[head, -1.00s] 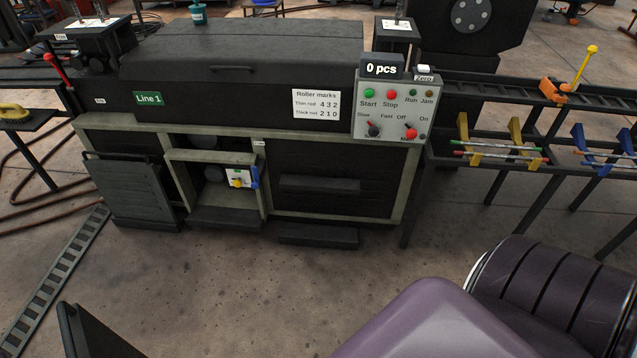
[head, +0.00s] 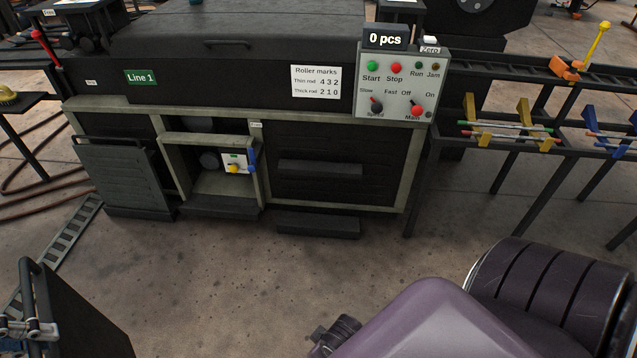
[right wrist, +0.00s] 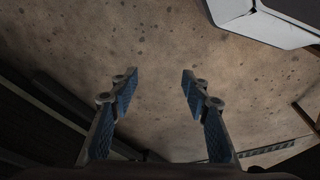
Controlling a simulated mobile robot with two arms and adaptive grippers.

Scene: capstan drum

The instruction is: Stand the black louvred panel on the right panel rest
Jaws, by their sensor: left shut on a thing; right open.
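A black louvred panel (head: 80,315) is in the lower left of the head view, tilted and apart from the machine. A second louvred panel (head: 125,178) stands upright at the machine's left front, on a low black ledge. Another low black ledge (head: 318,225), seemingly the right panel rest, is empty below the machine's right front. My right gripper (right wrist: 157,92) is open and empty over bare floor in the right wrist view.
The machine (head: 230,65) has an open bay with a yellow-knobbed switch (head: 235,166) inside. A control box (head: 402,82) is at its right corner. A rod rack (head: 510,130) stands to the right. The floor (head: 230,290) in front is clear.

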